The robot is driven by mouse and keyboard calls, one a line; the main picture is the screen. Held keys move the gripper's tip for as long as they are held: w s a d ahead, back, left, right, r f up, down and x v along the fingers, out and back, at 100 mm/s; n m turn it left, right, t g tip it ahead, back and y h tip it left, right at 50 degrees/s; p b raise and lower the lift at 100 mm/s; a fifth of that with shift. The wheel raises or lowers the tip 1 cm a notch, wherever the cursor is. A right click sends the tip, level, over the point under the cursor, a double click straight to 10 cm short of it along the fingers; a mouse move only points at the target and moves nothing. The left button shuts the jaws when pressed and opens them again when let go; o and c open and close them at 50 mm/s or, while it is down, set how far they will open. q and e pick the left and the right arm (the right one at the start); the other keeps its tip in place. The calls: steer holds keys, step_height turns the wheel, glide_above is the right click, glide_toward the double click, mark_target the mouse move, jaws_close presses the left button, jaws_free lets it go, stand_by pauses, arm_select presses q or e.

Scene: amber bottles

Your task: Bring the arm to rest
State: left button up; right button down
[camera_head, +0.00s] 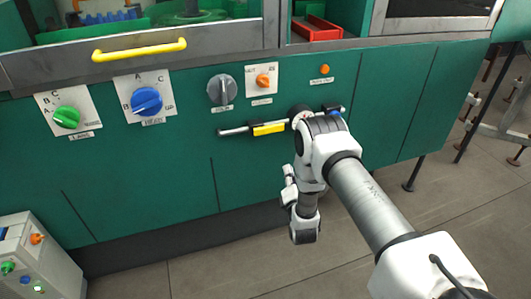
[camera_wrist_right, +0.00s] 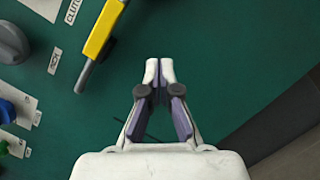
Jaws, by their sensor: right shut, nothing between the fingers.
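My right arm (camera_head: 370,205) comes in from the lower right in the head view and bends down in front of the green machine panel. In the wrist view my right gripper (camera_wrist_right: 159,70) is shut, its white fingertips together with nothing between them. Green panel lies behind the fingers. In the head view the arm's links make the fingers hard to pick out. My left arm and gripper are not in view.
A yellow-sleeved lever (camera_head: 268,128) sticks out beside the arm; in the wrist view it lies (camera_wrist_right: 103,32) left of the fingers. Knobs in green (camera_head: 67,118), blue (camera_head: 147,101) and grey (camera_head: 221,89) line the green panel (camera_head: 185,170). A yellow handle (camera_head: 140,49) is above.

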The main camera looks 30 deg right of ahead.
steer(key=a+n+y, duration=0.1)
steer(key=a+y, duration=0.2)
steer(key=a, duration=0.4)
steer(key=s+a+f+m+g+y, duration=0.2)
steer(key=s+a+f+m+g, duration=0.35)
steer(key=s, duration=0.45)
steer(key=s+a+f+m+g+y, duration=0.2)
steer(key=s+a+f+m+g, duration=0.4)
steer(key=s, duration=0.4)
steer(key=s+a+f+m+g+y, duration=0.1)
steer(key=s+a+f+m+g, duration=0.1)
steer(key=s+m+g, duration=0.8)
steer(key=s+r+t+p, duration=0.1)
steer(key=s+r+p, duration=0.1)
steer(key=r+p, duration=0.5)
steer(key=s+r+t+p, duration=0.2)
steer(key=r+p, duration=0.4)
steer(key=r, duration=0.1)
steer(key=shift+s+d+m+p, duration=0.25)
steer(key=shift+s+m+p, duration=0.1)
steer(key=shift+s+p, duration=0.05)
